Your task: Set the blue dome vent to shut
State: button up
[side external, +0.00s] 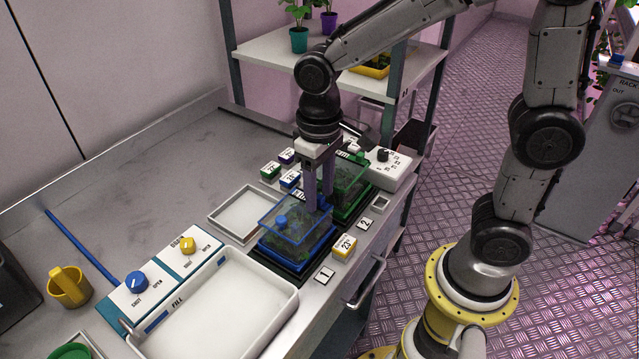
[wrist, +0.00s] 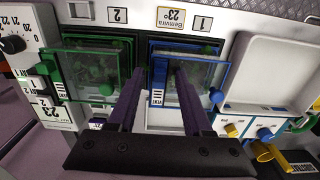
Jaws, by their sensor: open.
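The blue dome (side external: 290,213) is a clear cover with a blue rim over plants in a dark tray. It also shows in the wrist view (wrist: 199,73). Its blue vent piece (wrist: 158,76) lies along the dome's left side in the wrist view, with a small white marked plate beside it. My gripper (side external: 319,206) is open and points down at the dome's edge nearest the green dome. In the wrist view its purple fingers (wrist: 158,74) stand on either side of the vent piece. I cannot tell whether they touch it, or the vent's setting.
A green dome (side external: 350,183) stands close beside the blue one. A blue knob (side external: 281,221) sits on the blue dome. A white tray (side external: 215,310), a panel with a blue dial (side external: 136,282) and a yellow mug (side external: 68,287) lie left.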

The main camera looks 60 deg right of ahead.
aim_at(320, 197)
notch_tip(320, 197, up, 14)
dwell(0.5)
jog(key=shift+f, duration=0.1)
jog(key=s+d+r+m+t, duration=0.1)
jog(key=s+d+t, duration=0.2)
jog(key=s+d, duration=0.45)
jog(key=s+f+n+t, duration=0.1)
jog(key=s+f+t, duration=0.1)
jog(key=s+f, duration=0.3)
jog(key=shift+f+t, duration=0.3)
jog(key=shift+f, duration=0.45)
jog(key=shift+s, duration=0.1)
dwell(1.7)
